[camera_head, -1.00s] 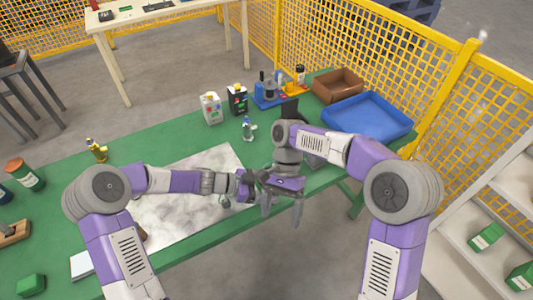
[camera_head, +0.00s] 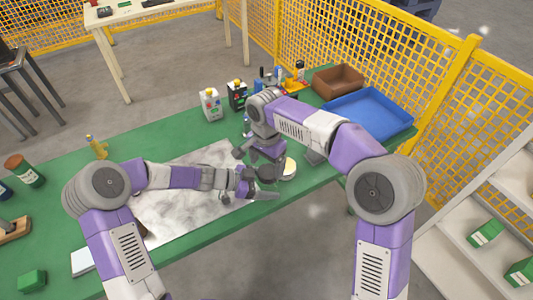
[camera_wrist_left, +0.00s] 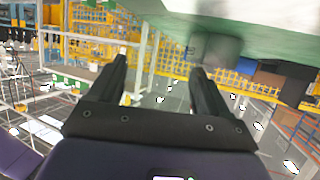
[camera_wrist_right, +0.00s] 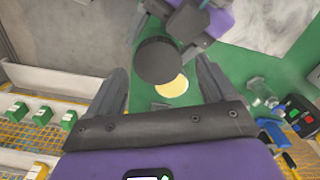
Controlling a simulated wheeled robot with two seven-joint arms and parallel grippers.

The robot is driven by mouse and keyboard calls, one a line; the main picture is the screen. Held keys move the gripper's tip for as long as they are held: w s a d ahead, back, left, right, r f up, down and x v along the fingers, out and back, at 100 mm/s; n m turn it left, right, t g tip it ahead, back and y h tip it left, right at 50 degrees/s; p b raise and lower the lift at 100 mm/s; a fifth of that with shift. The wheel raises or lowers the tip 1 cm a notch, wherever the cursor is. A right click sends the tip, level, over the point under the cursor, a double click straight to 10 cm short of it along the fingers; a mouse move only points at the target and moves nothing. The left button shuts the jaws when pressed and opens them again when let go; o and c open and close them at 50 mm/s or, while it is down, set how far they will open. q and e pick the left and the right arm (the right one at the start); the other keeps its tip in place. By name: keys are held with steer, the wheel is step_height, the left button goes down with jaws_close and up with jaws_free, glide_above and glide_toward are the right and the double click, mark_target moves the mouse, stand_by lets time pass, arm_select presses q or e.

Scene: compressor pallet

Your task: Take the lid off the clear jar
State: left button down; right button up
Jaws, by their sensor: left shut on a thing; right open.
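A dark round lid (camera_wrist_right: 158,60) shows from above in the right wrist view, and in the head view (camera_head: 267,173) beside my left gripper. The clear jar's body under it cannot be made out. My left gripper (camera_head: 264,187) is shut on the jar, its fingers set apart in the left wrist view (camera_wrist_left: 161,65). My right gripper (camera_head: 258,158) is open and points down close to the lid. In the right wrist view the lid lies between the two spread fingers (camera_wrist_right: 162,68); I cannot tell whether they touch it.
A pale-topped round item (camera_head: 288,168) stands on the green table (camera_head: 180,143) close beside the lid. A marbled sheet (camera_head: 185,215) lies under my left arm.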

mark_target(268, 183)
steer(key=shift+f, duration=1.3)
steer(key=c, duration=1.1)
steer(key=o, duration=1.2)
step_height(268, 183, up, 4)
steer(key=shift+r, duration=0.4)
steer(key=shift+c, duration=0.5)
step_height(268, 183, up, 3)
steer(key=shift+d, duration=0.1)
steer(key=shift+f, duration=4)
